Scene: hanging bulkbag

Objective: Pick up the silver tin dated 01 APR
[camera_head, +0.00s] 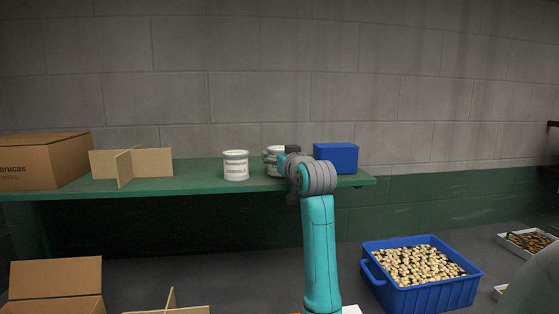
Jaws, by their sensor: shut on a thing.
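A pale silver-white tin (276,170) stands at the green shelf, mostly hidden behind my gripper (270,155). My gripper is shut on this tin, with the arm reaching up from below and to the right. Whether the tin is touching the shelf or just above it cannot be told. The dates on both tins are too small or hidden to read.
The green shelf (205,177) also holds a blue box (336,158) right of my gripper, cardboard dividers (147,162) and a brown carton (40,165) at left. Below stand a blue crate (385,293) of small pale pieces and an open carton (55,278).

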